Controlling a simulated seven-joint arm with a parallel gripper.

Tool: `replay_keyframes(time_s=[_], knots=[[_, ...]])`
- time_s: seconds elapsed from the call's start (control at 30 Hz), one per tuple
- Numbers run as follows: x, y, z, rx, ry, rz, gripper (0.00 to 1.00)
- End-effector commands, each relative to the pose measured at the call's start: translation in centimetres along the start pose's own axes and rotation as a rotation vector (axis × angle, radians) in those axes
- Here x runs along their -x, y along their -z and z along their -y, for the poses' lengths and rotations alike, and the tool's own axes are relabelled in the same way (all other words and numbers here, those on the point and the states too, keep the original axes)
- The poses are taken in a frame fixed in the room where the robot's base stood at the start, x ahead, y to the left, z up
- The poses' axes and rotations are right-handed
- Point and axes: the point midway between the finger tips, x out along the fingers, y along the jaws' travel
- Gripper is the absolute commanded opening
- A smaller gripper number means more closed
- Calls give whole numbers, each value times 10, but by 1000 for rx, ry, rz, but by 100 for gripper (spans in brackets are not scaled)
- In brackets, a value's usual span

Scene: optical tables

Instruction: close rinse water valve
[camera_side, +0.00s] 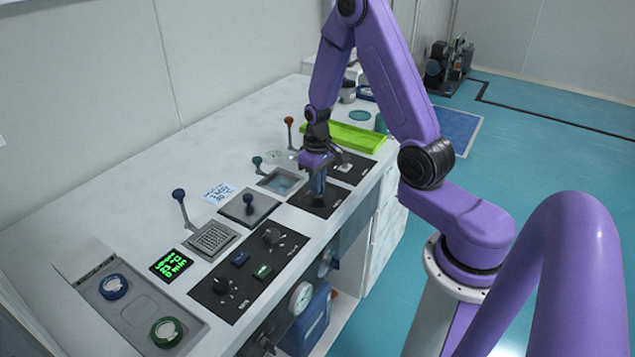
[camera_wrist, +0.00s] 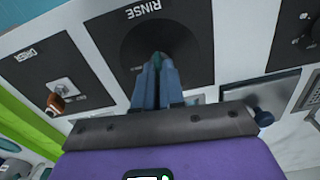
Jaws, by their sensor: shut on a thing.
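The rinse panel (camera_wrist: 197,38) is a dark plate marked "RINSE" with a round dark knob base (camera_wrist: 140,40) in the wrist view. In the side view the same panel (camera_side: 325,208) lies on the bench top under my gripper (camera_side: 318,190). My gripper (camera_wrist: 163,75) points down at the panel, its bluish fingers close together on the rinse valve knob. The fingers cover most of the knob, so its turn angle cannot be told.
A neighbouring dark panel (camera_wrist: 85,92) carries a small brown-tipped switch. A water basin (camera_side: 283,182) with a teal-tipped lever stands beside the rinse panel. A green tray (camera_side: 345,136) lies behind. Another control panel (camera_side: 238,287) with knobs is nearer the camera.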

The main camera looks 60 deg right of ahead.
Motion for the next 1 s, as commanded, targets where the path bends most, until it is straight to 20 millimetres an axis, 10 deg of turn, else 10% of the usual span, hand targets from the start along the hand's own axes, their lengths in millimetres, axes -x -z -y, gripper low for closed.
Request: replay_keyframes(time_s=[0.77, 0.87, 1.0], knots=[[1, 1, 0, 113, -1, -3, 0], [1, 1, 0, 113, -1, -3, 32], [0, 1, 0, 111, -1, -2, 34]])
